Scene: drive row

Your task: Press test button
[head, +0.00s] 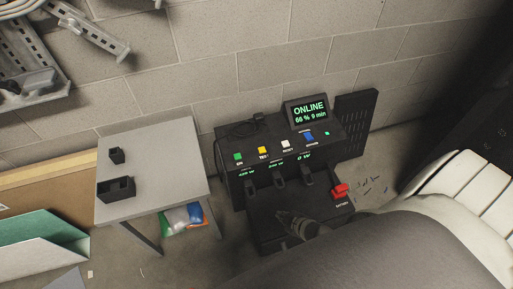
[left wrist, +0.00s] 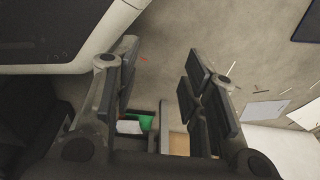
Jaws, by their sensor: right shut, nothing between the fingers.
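The black control unit (head: 240,180) stands against the wall in the head view, with a row of coloured buttons on its sloped top. The yellow button (head: 262,150) sits between the green button (head: 238,156) and the white button (head: 285,143); its small label looks like TEST. A blue button (head: 308,136) is farther right.
A lit screen (head: 309,111) on the unit reads ONLINE. A red switch (head: 340,190) sits at its lower right. A grey table (head: 165,165) with small black boxes stands at left. A white slatted thing (head: 455,185) is at right. My grey arm covers the lower right.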

